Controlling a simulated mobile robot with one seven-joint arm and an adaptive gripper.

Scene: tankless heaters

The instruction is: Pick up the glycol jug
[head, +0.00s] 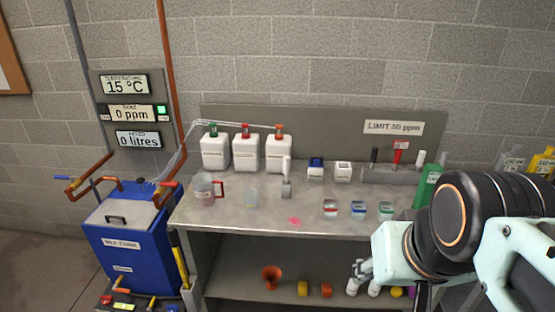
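No readable label shows which vessel is the glycol jug. Three white jugs stand upright at the back left of the bench: one with a green cap (214,151), one with a red cap (245,151) and one with an orange cap (279,152). A green container (427,187) stands at the bench's right end, partly behind my arm. Yellow containers (541,161) stand at the far right. My arm fills the lower right, apart from the white jugs.
A clear measuring jug with a red handle (206,190), a beaker (251,197) and a pale upright tool (286,180) stand in front of the white jugs. Small tubs (358,209) sit front right. A blue mix tank (127,235) with pipes stands left of the metal bench (310,228).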

